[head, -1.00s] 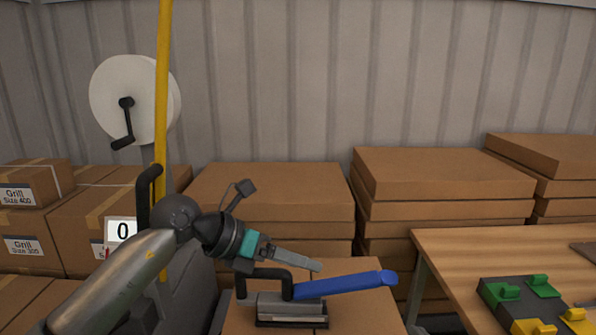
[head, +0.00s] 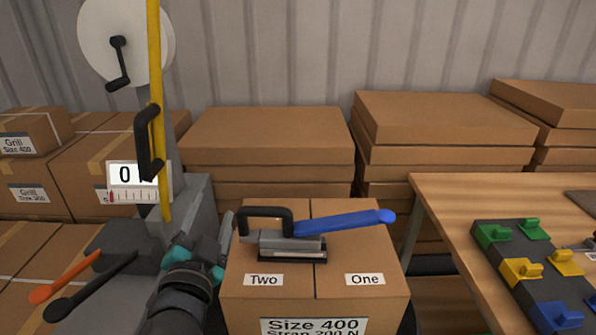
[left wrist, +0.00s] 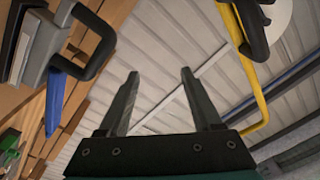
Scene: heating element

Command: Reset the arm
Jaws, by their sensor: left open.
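A yellow arm (head: 155,60) with a black handle (head: 150,143) stands upright at the left, beside a white display reading 0 (head: 124,174). My left gripper (head: 207,238) is below and to the right of that handle, left of the carton, apart from both. In the left wrist view the gripper (left wrist: 158,85) has its two fingers spread with nothing between them. The yellow arm (left wrist: 250,75) and its black handle (left wrist: 252,25) show there at the upper right. My right gripper is not in view.
A strapping tool with a blue lever (head: 340,222) sits on a carton (head: 365,255) just right of my gripper. Orange (head: 62,276) and black (head: 90,287) levers are at lower left. A wooden table (head: 500,195) with coloured blocks stands at right.

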